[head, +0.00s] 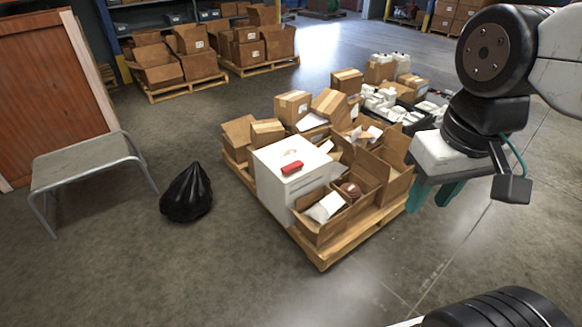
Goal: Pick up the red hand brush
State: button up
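A small red object (292,168), which looks like the red hand brush, lies on top of a white box (270,189). The white box stands on the near left part of a loaded wooden pallet (321,254). My gripper (433,196) is at the right, pointing down, well to the right of the red brush and apart from it. Its two teal fingers are spread with a gap between them, and nothing shows in the gap. The brush's bristles are too small to make out.
Open cartons (322,229) with loose contents crowd the pallet beside the white box. A black bag (187,194) and a grey metal table (82,164) stand to the left. More loaded pallets (184,88) are behind. The floor in front is clear.

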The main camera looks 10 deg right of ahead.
aim_at(297, 166)
jog(key=u, duration=0.55)
jog(key=i, duration=0.6)
jog(key=u, duration=0.7)
jog(key=i, duration=1.4)
jog(key=z, duration=1.15)
jog(key=i, duration=0.5)
jog(key=z, duration=0.55)
